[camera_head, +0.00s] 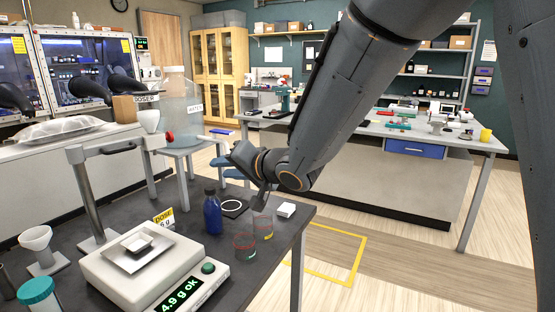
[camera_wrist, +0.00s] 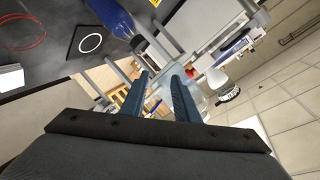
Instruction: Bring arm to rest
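My arm reaches in from the upper right in the head view, bent down over the bench's far side. My gripper (camera_head: 224,168) is at its lower end, pointing left, above and beyond the dark bench (camera_head: 185,222). In the wrist view the two fingers of my gripper (camera_wrist: 164,78) stand apart with a clear gap and nothing between them. The gripper touches nothing that I can see.
Near the arm stand a blue bottle (camera_head: 212,215), a clear beaker (camera_head: 244,246) and a white block (camera_head: 286,210). A clear doser vessel (camera_head: 178,105) stands beyond. A long workbench (camera_head: 400,170) is behind the arm. Floor at the right is open.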

